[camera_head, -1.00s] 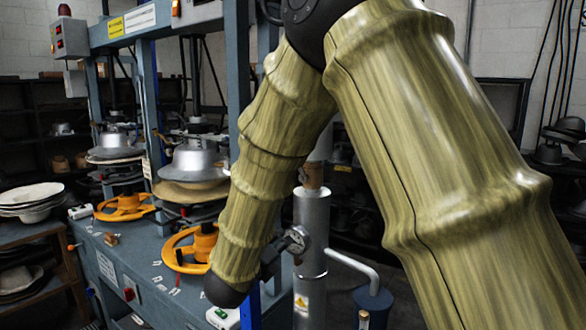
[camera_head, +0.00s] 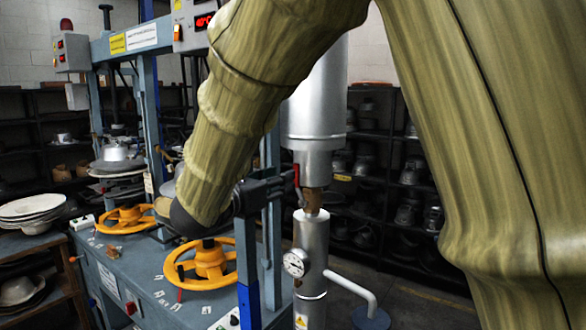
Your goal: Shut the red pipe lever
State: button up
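The red pipe lever (camera_head: 297,175) shows as a small, thin, roughly upright red piece on the left side of the silver vertical pipe (camera_head: 313,240), by the brown fitting (camera_head: 313,200) beneath the wide cylinder. My gripper (camera_head: 288,187) reaches in from the left, and its dark tip is right at the lever. I cannot tell whether it touches the lever or whether its fingers are apart, as they are small and dark. My arm covers part of the press behind it.
A round gauge (camera_head: 296,263) sticks out from the pipe just below the fitting. A blue press bench (camera_head: 150,280) with orange handwheels (camera_head: 205,264) stands to the left. A blue upright (camera_head: 249,300) is close below my gripper. Dark shelves with hat forms fill the back.

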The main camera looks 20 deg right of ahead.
aim_at(299, 182)
jog(key=p+x, duration=0.3)
jog(key=x, duration=0.3)
jog(key=shift+w+d, duration=0.15)
jog(key=shift+d, duration=0.05)
grip_shut()
